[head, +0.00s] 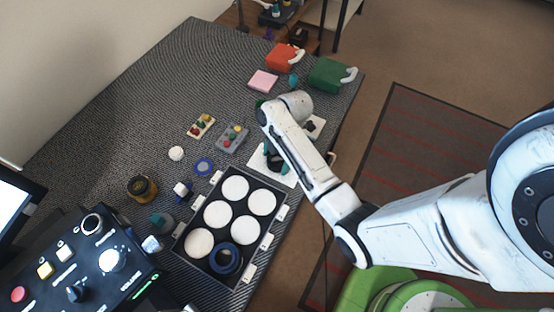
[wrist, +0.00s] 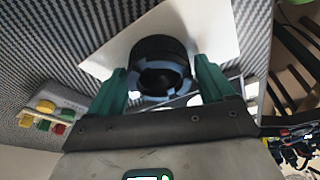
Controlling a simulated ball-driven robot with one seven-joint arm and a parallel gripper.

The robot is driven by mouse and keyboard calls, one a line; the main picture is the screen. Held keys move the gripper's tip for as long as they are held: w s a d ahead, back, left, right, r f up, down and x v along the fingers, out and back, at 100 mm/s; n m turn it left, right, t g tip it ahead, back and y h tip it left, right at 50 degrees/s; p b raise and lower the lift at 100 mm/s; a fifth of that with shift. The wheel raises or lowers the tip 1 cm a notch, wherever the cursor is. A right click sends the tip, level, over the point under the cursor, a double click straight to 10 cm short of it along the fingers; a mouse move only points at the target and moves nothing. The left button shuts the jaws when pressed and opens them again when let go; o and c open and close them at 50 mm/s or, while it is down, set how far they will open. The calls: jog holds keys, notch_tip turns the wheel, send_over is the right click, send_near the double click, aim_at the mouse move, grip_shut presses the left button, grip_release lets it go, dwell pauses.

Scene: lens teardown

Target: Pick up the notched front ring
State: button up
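A black lens barrel (wrist: 157,48) stands on a white sheet (wrist: 210,25). At its near end in the wrist view is a grey-blue ring with notches (wrist: 151,92), which looks like the notched front ring. My gripper (wrist: 160,74) has its teal fingers on the left and right of this ring, with small gaps showing, so it looks open. I cannot tell how deep the fingertips reach. In the head view, my gripper (head: 274,160) is over the white sheet (head: 287,179), and my arm hides part of the lens.
A black tray (head: 178,244) with white round pads holds a dark blue ring (head: 226,258). Two small blocks with coloured knobs (head: 232,138) (head: 201,126) are left of my gripper. Red (head: 284,57) and green (head: 327,74) containers stand at the far edge.

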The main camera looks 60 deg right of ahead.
jog(key=c, duration=0.8)
jog(key=shift+r, duration=0.1)
